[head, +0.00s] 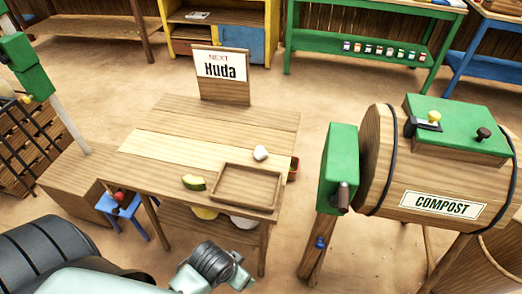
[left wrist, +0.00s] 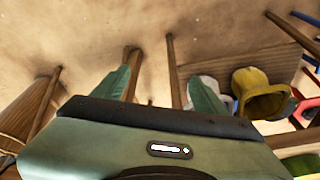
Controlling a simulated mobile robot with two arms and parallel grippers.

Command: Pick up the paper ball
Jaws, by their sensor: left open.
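The paper ball (head: 261,152), small and white, lies on the wooden table (head: 200,128) near its right edge, just behind the shallow wooden tray (head: 246,186). I cannot make it out in the left wrist view. My left gripper (left wrist: 162,82) shows in the left wrist view with its two green fingers apart and nothing between them. In the head view one of my arms is at the bottom middle, in front of the table, well apart from the ball; its fingers are not visible there. My right gripper is not in view.
A green piece of produce (head: 193,183) lies left of the tray. A "Huda" sign (head: 221,66) stands at the table's back. A wooden compost barrel (head: 440,180) stands at right. A yellow bucket (left wrist: 250,82) shows in the left wrist view. The table's back half is clear.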

